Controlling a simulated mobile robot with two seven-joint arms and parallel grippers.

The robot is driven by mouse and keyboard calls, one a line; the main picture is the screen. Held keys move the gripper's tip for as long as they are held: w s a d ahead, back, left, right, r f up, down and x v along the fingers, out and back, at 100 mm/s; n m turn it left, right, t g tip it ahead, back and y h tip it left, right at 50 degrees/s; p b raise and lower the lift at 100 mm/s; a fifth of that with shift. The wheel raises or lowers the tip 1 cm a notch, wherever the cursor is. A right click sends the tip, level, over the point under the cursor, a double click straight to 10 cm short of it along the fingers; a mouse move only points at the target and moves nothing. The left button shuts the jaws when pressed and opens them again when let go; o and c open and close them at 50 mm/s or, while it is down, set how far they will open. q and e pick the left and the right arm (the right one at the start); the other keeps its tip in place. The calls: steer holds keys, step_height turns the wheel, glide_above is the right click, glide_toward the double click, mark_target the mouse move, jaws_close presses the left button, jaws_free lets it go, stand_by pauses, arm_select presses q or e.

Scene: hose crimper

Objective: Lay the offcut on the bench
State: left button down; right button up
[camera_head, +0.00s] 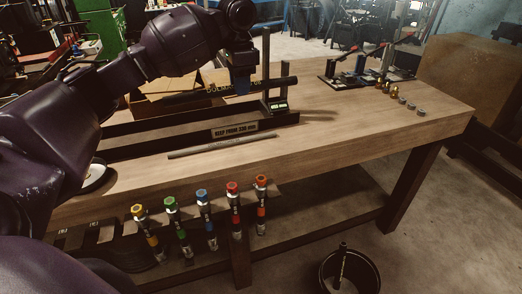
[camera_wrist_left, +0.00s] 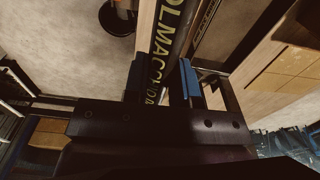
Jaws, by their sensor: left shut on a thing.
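My left gripper (camera_head: 243,92) is shut on a black hose piece (camera_head: 275,83) with yellow lettering. The piece lies roughly level above the measuring trough at the back of the bench (camera_head: 330,130); I cannot tell whether it touches the trough. In the left wrist view, the hose piece (camera_wrist_left: 163,45) runs between the blue-padded fingers (camera_wrist_left: 165,82). I cannot tell for sure that this piece is the offcut. My right gripper is not in view.
A small display (camera_head: 277,106) and a "keep from" sign (camera_head: 234,130) sit on the trough. A grey bar (camera_head: 222,146) lies near the front edge. Several colour-banded tools (camera_head: 202,210) hang below. A dark bin (camera_head: 350,277) stands on the floor.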

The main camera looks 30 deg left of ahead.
arm_select(q)
steer(key=shift+d+f, duration=0.1)
steer(key=shift+f, duration=0.35)
steer(key=b, duration=0.2)
glide_above(244, 155)
step_height(244, 155, down, 13)
steer(key=shift+r, duration=0.1)
steer(key=shift+f, duration=0.7)
step_height(244, 155, down, 5)
steer(key=shift+r, duration=0.1)
steer(key=shift+f, duration=0.2)
steer(key=shift+r, duration=0.1)
steer(key=c, duration=1)
jaws_free()
steer(key=shift+o, duration=0.4)
